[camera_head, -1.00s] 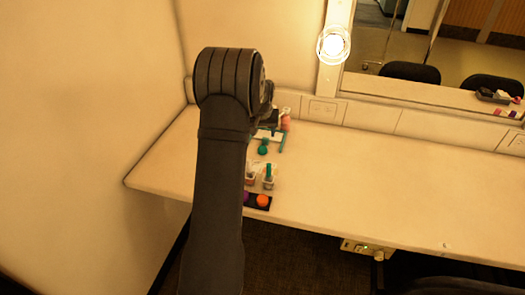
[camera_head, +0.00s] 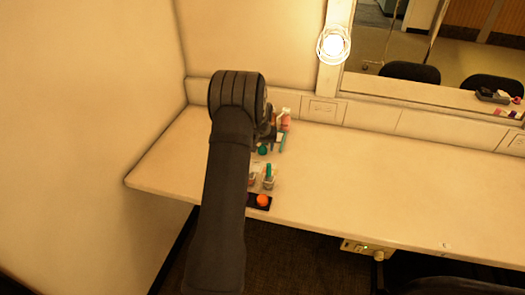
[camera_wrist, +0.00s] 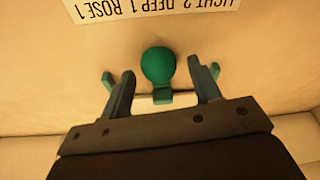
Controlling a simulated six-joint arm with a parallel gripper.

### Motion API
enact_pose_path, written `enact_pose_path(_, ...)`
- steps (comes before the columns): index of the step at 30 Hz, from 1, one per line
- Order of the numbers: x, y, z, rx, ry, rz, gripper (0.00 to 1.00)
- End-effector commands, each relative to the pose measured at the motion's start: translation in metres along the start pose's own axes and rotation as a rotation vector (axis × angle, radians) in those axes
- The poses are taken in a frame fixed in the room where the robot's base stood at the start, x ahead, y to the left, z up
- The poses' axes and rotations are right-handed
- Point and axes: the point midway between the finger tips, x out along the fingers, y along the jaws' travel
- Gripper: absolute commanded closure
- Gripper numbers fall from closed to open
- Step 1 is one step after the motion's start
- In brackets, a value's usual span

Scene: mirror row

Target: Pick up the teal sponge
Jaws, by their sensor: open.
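The teal sponge (camera_wrist: 158,66) is a rounded teal shape in the wrist view, over the light counter. It lies between and slightly beyond the fingertips of my open gripper (camera_wrist: 162,76), with a gap on each side. A small teal block shows at its lower edge; I cannot tell if they are joined. A white strip with teal ends (camera_wrist: 107,80) lies behind the fingers.
An upside-down printed card (camera_wrist: 150,8) lies past the sponge. In the head view, small cups (camera_head: 268,183) and a dark tray (camera_head: 252,200) with an orange ball (camera_head: 263,200) stand nearer the front edge. A pink bottle (camera_head: 286,120) stands behind. The counter at right is clear.

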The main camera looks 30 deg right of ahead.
Motion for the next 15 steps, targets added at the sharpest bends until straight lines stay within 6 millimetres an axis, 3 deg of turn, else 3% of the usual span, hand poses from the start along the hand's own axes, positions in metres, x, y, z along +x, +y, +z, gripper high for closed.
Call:
enact_pose_path(2, -0.0002, 0.0000, 0.0001, 0.000, 0.000, 0.000, 0.43)
enact_pose_path(9, -0.0003, 0.0001, 0.0003, 0.000, -0.001, 0.000, 0.88)
enact_pose_path(15, -0.0002, 0.0002, 0.0004, 0.000, -0.001, 0.000, 0.91)
